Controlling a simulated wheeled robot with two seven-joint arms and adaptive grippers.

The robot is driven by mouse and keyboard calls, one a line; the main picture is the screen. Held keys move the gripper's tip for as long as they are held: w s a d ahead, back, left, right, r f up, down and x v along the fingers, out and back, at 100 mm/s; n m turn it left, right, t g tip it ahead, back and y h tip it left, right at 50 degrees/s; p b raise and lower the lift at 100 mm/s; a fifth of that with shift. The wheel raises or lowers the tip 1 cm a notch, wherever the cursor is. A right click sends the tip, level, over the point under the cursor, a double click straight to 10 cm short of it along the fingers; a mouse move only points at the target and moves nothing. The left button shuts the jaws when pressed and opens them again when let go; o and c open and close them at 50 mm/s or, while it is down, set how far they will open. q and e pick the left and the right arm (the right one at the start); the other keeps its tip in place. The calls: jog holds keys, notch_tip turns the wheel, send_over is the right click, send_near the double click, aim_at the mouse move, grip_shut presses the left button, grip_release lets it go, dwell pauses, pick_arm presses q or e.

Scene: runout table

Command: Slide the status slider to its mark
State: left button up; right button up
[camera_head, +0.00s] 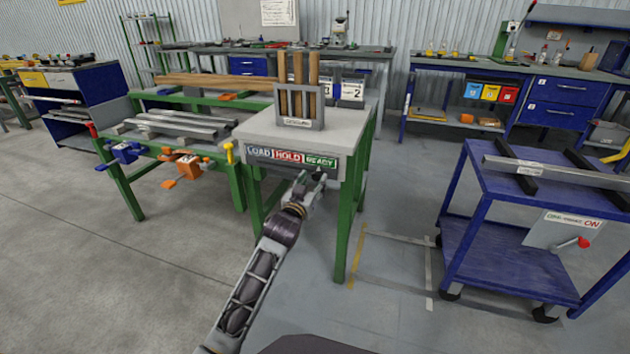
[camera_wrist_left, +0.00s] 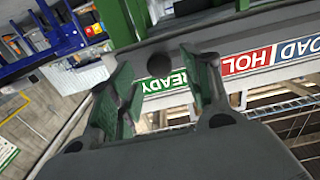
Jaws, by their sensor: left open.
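The status board on the front of the grey-topped table carries a blue LOAD, a red HOLD and a green READY (camera_head: 321,162) field. In the left wrist view the READY field (camera_wrist_left: 165,84) shows behind my fingers. A dark round knob (camera_wrist_left: 159,64), which looks like the status slider's, sits beside the READY lettering. My left gripper (camera_head: 313,179) is at the board's right end, just below READY. Its fingers (camera_wrist_left: 160,88) are open, one on each side of the knob in the picture; I cannot tell whether they touch it. My right gripper is out of view.
The grey table top (camera_head: 345,130) bears a rack (camera_head: 300,123) with upright wooden pieces. A green bench (camera_head: 165,150) with metal bars and clamps stands to the left. A blue cart (camera_head: 500,270) stands to the right, with open floor between it and the table.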

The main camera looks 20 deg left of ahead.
aim_at(317, 175)
pick_arm(q)
jog(key=shift+w+b, duration=0.35)
jog(key=shift+w, duration=1.05)
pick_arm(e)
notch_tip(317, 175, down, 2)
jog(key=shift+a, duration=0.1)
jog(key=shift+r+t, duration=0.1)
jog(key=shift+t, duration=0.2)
pick_arm(q)
grip_shut()
